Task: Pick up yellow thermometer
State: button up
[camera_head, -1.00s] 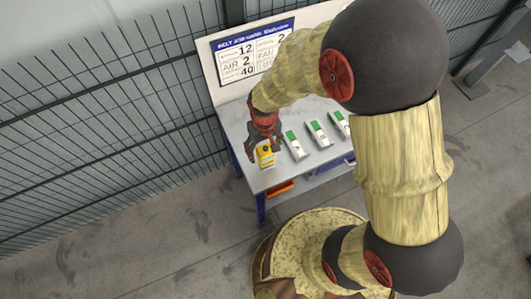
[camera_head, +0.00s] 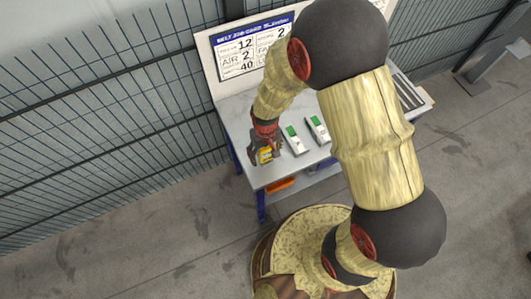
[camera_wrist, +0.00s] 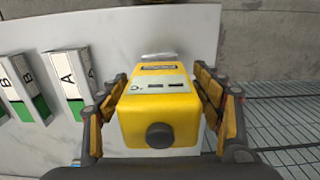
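The yellow thermometer (camera_wrist: 158,112) has a dark round knob on its near end and a pale label on top. It lies on the light table top between the fingers of my gripper (camera_wrist: 160,82). One finger is on each side of it. The fingers are spread and a narrow gap shows on the right side; contact on the left is hard to tell. In the head view the thermometer (camera_head: 266,157) shows partly at the table's left front, with my gripper (camera_head: 263,150) over it and hiding some of it.
White and green boxes marked A (camera_wrist: 68,80) and B (camera_wrist: 22,88) stand left of my gripper in the wrist view. The table (camera_head: 285,173) has a sign board (camera_head: 232,62) at its back. A mesh fence (camera_head: 100,120) stands behind and left.

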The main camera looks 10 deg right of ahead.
aim_at(266, 149)
jog(key=shift+c, duration=1.2)
jog(key=c, duration=0.9)
jog(key=shift+r, duration=0.15)
jog(key=shift+r, duration=0.25)
jog(key=r, duration=0.3)
jog(key=shift+s+r, duration=0.1)
jog(key=shift+s, duration=0.1)
jog(key=s+d+r+p, duration=0.2)
jog(key=s+d+r, duration=0.3)
jog(key=s+r, duration=0.4)
jog(key=shift+s, duration=1.8)
